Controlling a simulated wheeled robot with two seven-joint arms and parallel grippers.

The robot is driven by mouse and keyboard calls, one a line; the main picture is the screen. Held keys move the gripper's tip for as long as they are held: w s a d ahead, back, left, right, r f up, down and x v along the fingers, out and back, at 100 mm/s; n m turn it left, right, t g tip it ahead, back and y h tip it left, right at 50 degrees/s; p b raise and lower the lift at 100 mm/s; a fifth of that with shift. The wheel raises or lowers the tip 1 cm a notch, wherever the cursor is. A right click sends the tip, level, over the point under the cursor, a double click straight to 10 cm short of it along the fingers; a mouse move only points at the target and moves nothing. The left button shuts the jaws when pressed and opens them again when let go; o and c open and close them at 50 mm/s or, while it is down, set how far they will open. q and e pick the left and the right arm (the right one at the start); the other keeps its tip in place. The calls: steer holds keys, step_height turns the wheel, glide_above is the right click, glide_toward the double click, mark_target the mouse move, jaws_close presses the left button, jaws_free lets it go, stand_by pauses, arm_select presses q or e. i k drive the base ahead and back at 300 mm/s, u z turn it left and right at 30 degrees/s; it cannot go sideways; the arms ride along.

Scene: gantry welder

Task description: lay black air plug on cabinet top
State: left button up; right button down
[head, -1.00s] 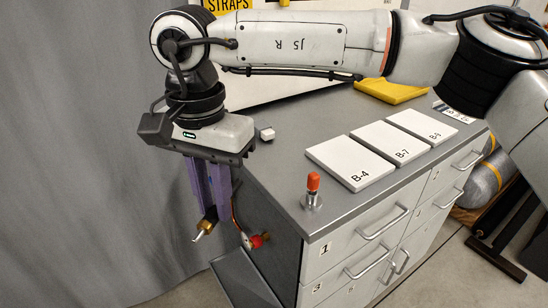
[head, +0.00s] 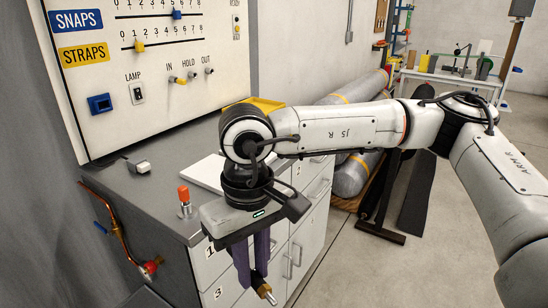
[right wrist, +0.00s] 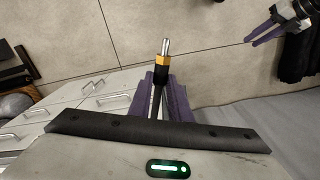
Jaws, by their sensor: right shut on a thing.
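My right gripper (head: 258,262) hangs with its purple fingers pointing down, in front of the cabinet's drawer side in the head view. It is shut on the black air plug (right wrist: 160,73), which has a brass-yellow band and a silver tip. The plug's lower end also shows below the fingers in the head view (head: 263,289). The grey cabinet top (head: 140,196) lies behind and left of the gripper, partly hidden by my right arm. My left gripper (right wrist: 250,41) shows only at the upper right of the right wrist view, small, its opening unclear.
A red-capped metal fitting (head: 184,202) stands upright near the cabinet top's front corner. A control panel (head: 110,60) rises behind. A copper pipe (head: 117,236) with a red fitting is left.

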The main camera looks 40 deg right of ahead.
mark_target(163, 195)
steer(key=z, duration=0.35)
steer(key=i, duration=1.1)
steer(key=u, duration=0.25)
